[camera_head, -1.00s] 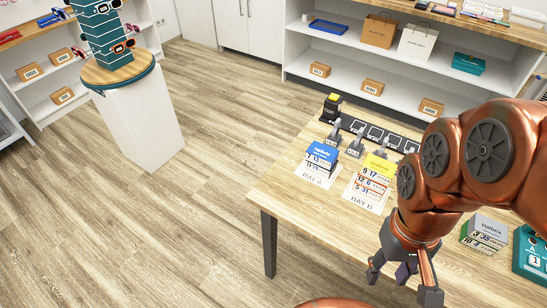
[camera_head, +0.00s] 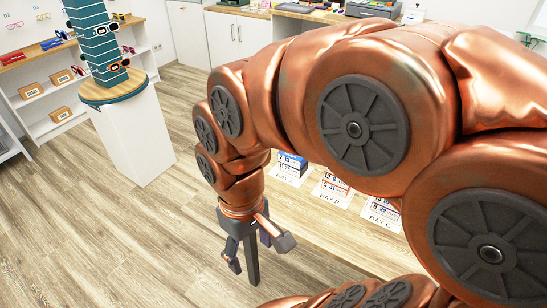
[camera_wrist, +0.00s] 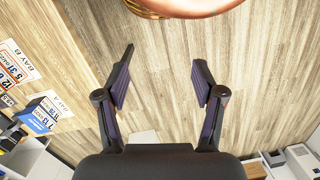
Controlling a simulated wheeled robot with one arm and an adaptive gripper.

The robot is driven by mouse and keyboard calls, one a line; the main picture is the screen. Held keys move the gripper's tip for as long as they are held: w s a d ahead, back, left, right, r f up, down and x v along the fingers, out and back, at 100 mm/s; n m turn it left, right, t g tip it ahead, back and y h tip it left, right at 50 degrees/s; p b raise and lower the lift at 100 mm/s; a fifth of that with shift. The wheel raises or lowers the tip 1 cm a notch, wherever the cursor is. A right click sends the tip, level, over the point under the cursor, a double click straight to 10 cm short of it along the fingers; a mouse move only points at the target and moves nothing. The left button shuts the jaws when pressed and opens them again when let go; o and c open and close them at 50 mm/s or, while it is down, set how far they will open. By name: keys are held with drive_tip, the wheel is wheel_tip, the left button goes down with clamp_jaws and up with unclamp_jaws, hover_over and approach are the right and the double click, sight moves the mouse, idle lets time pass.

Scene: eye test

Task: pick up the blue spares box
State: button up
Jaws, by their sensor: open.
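A blue-topped box with white number labels stands on the BAY A sheet on the wooden table. In the head view this blue box (camera_head: 292,161) shows just past my arm, partly covered by it. In the wrist view the blue box (camera_wrist: 38,116) is at the left, well outside the fingers. I cannot read the word spares on it. My gripper (camera_head: 258,256) hangs down at the table's near left corner, short of the box. In the wrist view my gripper (camera_wrist: 163,62) is open, with only floor between its fingers.
Boxes on BAY B (camera_head: 333,185) and BAY C (camera_head: 384,207) stand in a row right of the blue one. My arm hides much of the table. A white plinth (camera_head: 133,140) with a glasses display stands at the left. The floor (camera_head: 90,220) between is clear.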

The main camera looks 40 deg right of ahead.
drive_tip(key=o, duration=0.3)
drive_tip(key=shift+n+t+y, duration=0.3)
drive_tip(key=shift+n+t, duration=0.2)
drive_tip(key=shift+n, duration=0.3)
drive_tip(key=w, duration=0.2)
drive_tip(key=w+b, duration=0.1)
drive_tip(key=w, duration=0.1)
drive_tip(key=w+d, duration=0.1)
drive_tip(key=w, duration=0.2)
drive_tip(key=shift+w+d, duration=0.1)
drive_tip(key=shift+o, duration=0.2)
drive_tip(key=w+d+n+t+y+b, duration=0.1)
drive_tip(key=w+d, duration=0.2)
drive_tip(key=w, duration=0.4)
drive_tip(key=shift+d+r+b, duration=0.15)
drive_tip(key=shift+r+b, duration=0.05)
drive_tip(key=shift+b, duration=0.15)
drive_tip(key=t+b, duration=0.4)
drive_tip(key=b, duration=0.1)
hover_over(293, 156)
drive_tip(key=s+d, duration=0.2)
drive_tip(key=shift+h, duration=0.3)
drive_tip(key=f, duration=0.9)
drive_tip(key=shift+w+f, duration=0.25)
drive_tip(key=shift+f, duration=0.05)
drive_tip(key=shift+d+f, duration=0.15)
drive_tip(key=shift+f, duration=0.1)
drive_tip(key=shift+p+x, duration=1)
drive_tip(key=shift+x, duration=2.65)
